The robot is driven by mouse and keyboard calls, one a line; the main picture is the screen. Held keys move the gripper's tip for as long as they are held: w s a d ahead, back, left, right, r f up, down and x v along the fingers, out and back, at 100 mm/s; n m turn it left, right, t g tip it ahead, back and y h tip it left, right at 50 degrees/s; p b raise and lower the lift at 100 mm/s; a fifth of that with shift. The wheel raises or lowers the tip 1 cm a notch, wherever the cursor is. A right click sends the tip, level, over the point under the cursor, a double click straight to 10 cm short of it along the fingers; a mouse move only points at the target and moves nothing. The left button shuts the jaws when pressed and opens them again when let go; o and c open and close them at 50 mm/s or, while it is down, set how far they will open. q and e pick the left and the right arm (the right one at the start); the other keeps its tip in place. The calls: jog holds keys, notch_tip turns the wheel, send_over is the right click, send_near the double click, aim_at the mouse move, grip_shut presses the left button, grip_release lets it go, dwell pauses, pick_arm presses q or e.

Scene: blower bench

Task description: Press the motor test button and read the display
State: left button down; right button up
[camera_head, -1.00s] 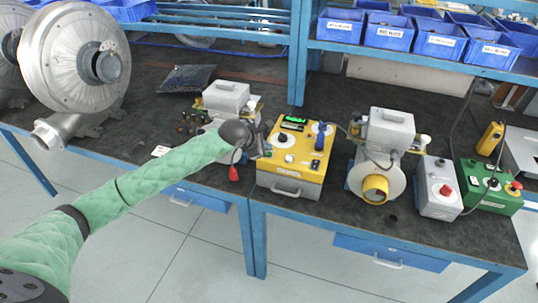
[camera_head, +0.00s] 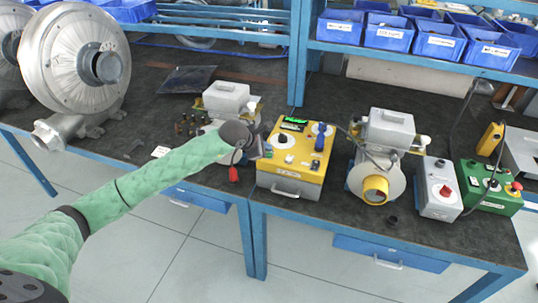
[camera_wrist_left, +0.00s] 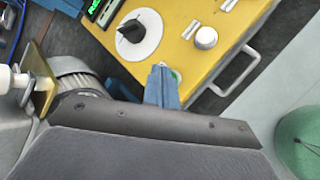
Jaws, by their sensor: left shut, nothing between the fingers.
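The yellow test box (camera_head: 290,180) stands on the bench, with a lit green display (camera_head: 294,121) on its top panel. The display's edge also shows in the left wrist view (camera_wrist_left: 95,8), but its reading is too small to tell. My left gripper (camera_head: 266,151) is at the box's left edge. In the left wrist view its blue-grey fingers (camera_wrist_left: 161,82) are together and empty, over the yellow panel. A green button (camera_wrist_left: 177,76) shows right beside the fingertips, partly hidden by them; I cannot tell whether they touch it. My right gripper is out of view.
A black dial (camera_wrist_left: 131,31) and a white knob (camera_wrist_left: 206,38) sit on the panel near my fingers. A blower with a yellow outlet (camera_head: 375,188) stands right of the box. A grey box with a red button (camera_head: 437,188) is farther right.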

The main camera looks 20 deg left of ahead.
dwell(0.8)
pick_arm(q)
jog(key=shift+f, duration=0.1)
jog(key=shift+f+b, duration=0.35)
jog(key=shift+b, duration=0.45)
jog(key=shift+f+b, duration=0.4)
jog(key=shift+b, duration=0.15)
dwell(0.7)
jog(key=shift+r, duration=0.8)
jog(key=shift+r, duration=0.1)
